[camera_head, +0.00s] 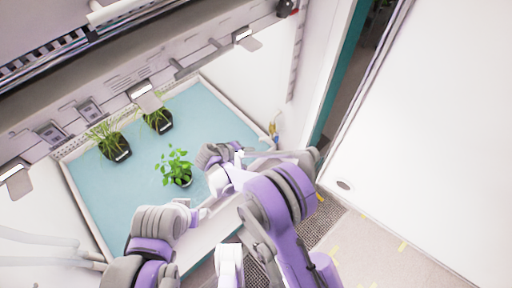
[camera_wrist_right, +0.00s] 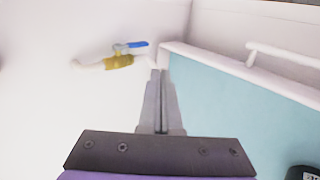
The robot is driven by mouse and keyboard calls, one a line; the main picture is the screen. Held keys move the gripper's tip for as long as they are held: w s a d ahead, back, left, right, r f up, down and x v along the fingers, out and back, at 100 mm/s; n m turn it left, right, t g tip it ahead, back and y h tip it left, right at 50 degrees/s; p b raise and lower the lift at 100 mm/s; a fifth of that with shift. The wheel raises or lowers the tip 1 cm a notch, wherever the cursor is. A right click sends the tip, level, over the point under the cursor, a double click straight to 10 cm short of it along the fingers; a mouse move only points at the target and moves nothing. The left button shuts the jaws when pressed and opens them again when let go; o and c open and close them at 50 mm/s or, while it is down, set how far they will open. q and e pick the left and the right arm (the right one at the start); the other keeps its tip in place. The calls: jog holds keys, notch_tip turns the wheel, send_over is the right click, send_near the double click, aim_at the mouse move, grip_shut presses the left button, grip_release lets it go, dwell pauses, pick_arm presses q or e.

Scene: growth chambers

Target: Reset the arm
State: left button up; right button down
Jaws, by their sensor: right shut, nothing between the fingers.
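My right arm (camera_head: 280,200) reaches in from the lower right in the head view, bent over the front right part of the teal-floored tray. My right gripper (camera_head: 239,151) is small there, near the tray's right front corner. In the right wrist view the fingers of this gripper (camera_wrist_right: 161,78) are together and empty, in front of a white wall and the tray corner. My left arm (camera_head: 160,222) is folded at the tray's front edge. Its gripper end (camera_head: 197,212) is too small and covered to tell its jaw state.
The tray (camera_wrist_right: 215,75) holds a leafy plant (camera_head: 178,157) and two grassy plants (camera_head: 103,133) (camera_head: 157,113) in dark pots. A valve with a blue handle (camera_wrist_right: 136,45) sits on the wall. A white panel (camera_head: 430,130) stands at right; floor shows below it.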

jog(key=shift+s+a+r, duration=0.15)
jog(key=shift+s+r, duration=0.05)
